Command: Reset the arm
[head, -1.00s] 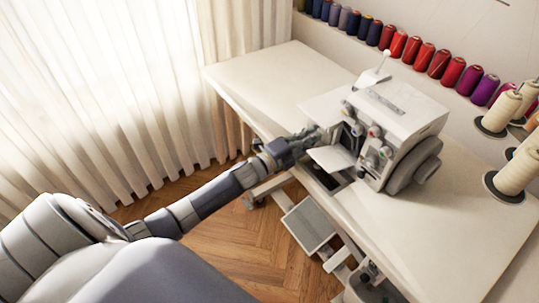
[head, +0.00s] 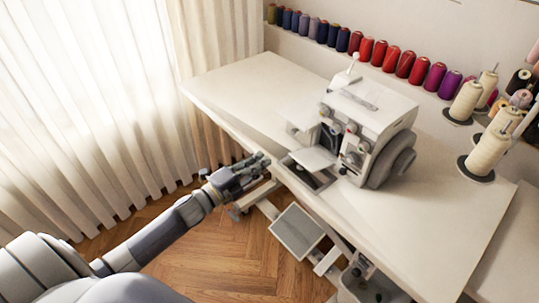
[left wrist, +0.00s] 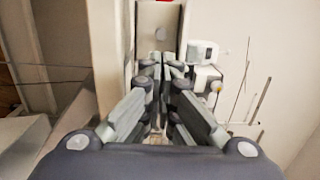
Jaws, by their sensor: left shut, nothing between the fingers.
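My left gripper (head: 262,161) is shut and empty. In the head view it is just off the front edge of the white table (head: 240,85), to the left of the sewing machine (head: 368,115) and apart from it. In the left wrist view the fingers (left wrist: 163,68) lie close together, with nothing visible between them. My left arm reaches in from the lower left. My right gripper is in neither view.
Several colored thread spools (head: 380,52) line the back of the table. Large cream cones (head: 488,155) stand at the right. A grey foot pedal (head: 297,231) hangs below the table. White curtains (head: 100,100) are at the left. Bare wooden floor (head: 215,255) lies below the arm.

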